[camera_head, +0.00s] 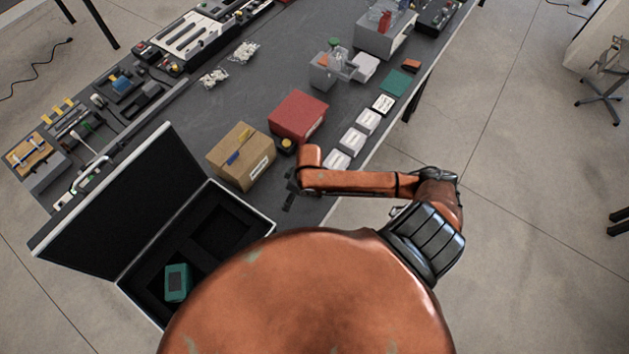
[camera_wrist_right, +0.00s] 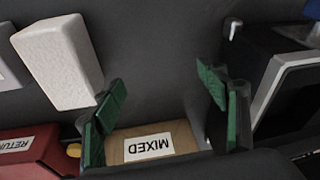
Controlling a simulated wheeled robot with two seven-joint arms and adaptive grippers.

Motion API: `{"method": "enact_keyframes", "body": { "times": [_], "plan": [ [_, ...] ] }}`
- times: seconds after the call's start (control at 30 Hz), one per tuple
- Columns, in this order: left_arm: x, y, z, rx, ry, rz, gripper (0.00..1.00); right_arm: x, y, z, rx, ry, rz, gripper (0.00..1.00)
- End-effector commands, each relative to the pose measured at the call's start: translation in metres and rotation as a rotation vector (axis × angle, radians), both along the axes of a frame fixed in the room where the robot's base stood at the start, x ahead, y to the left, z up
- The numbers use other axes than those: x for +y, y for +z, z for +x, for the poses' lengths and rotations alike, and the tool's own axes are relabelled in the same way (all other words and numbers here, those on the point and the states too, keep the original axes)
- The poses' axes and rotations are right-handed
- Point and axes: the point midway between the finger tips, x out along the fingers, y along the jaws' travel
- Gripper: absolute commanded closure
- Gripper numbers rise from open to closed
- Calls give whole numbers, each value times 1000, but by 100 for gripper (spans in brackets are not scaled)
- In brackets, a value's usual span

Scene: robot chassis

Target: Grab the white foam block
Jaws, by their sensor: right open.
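A white foam block (camera_wrist_right: 60,62) lies on the dark table in the right wrist view, at the upper left. In the head view I cannot make it out; my right arm likely covers it. My right gripper (camera_wrist_right: 163,92) shows two green-padded fingers spread apart with nothing between them. The block is just beyond and left of the left finger, apart from the gap between the fingers. In the head view the right gripper (camera_head: 290,191) hangs near the table's front edge, partly hidden by its own arm. My left gripper is not in view.
A cardboard box (camera_head: 241,156) labelled MIXED and a red box (camera_head: 298,116) stand beside the gripper. An open black case (camera_head: 245,209) with a teal item (camera_head: 178,282) is at the lower left. The table's middle is mostly clear.

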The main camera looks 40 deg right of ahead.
Motion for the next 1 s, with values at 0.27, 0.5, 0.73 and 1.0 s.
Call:
{"method": "enact_keyframes", "body": {
  "times": [0.27,0.5,0.73,1.0],
  "plan": [
    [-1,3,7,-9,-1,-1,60,-90,29,21,136,-106,-143,33],
    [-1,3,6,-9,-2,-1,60,-117,33,22,176,-169,-172,33],
    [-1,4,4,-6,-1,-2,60,-117,9,22,176,-170,-172,33],
    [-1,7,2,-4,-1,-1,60,-118,-29,23,175,-168,-173,33]
  ]
}}
